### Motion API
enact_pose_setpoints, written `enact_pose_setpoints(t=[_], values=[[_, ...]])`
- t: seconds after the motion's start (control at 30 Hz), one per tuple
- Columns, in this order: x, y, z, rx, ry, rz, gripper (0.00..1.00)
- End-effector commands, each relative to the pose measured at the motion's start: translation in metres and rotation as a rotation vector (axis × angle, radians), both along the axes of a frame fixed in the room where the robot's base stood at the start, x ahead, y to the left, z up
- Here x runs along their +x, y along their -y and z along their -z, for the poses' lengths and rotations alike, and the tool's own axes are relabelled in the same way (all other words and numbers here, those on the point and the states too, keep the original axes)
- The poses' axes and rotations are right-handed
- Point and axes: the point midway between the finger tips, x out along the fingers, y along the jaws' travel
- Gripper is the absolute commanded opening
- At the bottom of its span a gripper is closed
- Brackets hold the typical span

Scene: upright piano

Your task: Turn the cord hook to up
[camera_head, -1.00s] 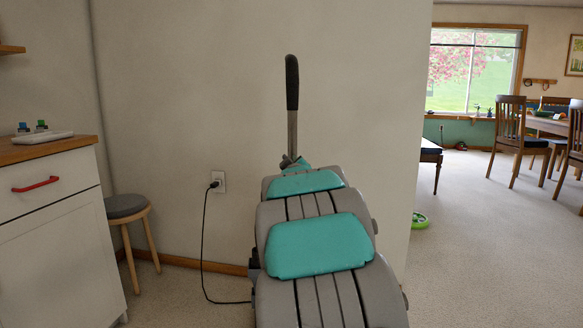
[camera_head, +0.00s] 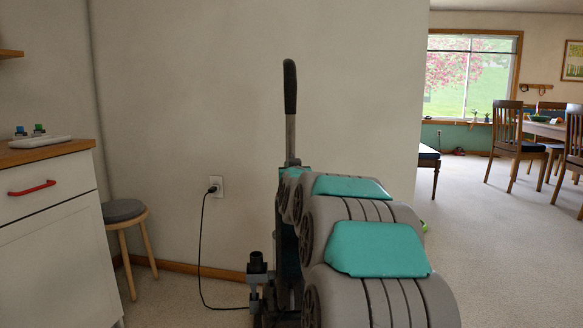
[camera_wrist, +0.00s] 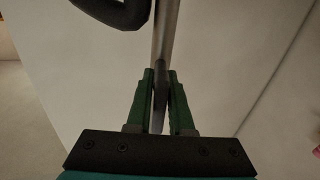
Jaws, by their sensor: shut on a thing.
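An upright vacuum cleaner stands before the wall. Its black grip (camera_head: 290,86) tops a grey metal tube (camera_head: 290,136), which is upright. In the wrist view the tube (camera_wrist: 166,32) runs down behind my gripper (camera_wrist: 160,88). The green fingers are shut on a small dark piece (camera_wrist: 160,102) against the tube, which looks like the cord hook. Which way the hook points I cannot tell. The grip's dark curved end (camera_wrist: 118,10) shows at top left. In the head view my arm hides the gripper, the hook and much of the cleaner's body; a black fitting (camera_head: 257,264) shows at its left.
A power cord (camera_head: 201,262) runs from the wall outlet (camera_head: 216,186) down to the floor. A round stool (camera_head: 124,211) and a white cabinet (camera_head: 58,238) stand at left. The wall is close behind the cleaner. Open carpet (camera_head: 470,225) lies to the right.

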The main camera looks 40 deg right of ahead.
Motion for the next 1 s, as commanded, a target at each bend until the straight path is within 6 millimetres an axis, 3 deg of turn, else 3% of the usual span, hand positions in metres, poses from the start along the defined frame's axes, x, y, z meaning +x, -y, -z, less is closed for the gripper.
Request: enact_pose_setpoints(t=[0.57, 0.6, 0.87, 1.0], values=[[0.0003, 0.0001, 0.0050, 0.035, 0.012, -0.001, 0.00], [0.0003, 0.0001, 0.0051, 0.035, 0.012, -0.001, 0.21], [0.0001, 0.0002, 0.0026, 0.032, 0.015, -0.001, 0.49], [0.0000, 0.0002, 0.0017, 0.031, 0.017, 0.000, 0.49]])
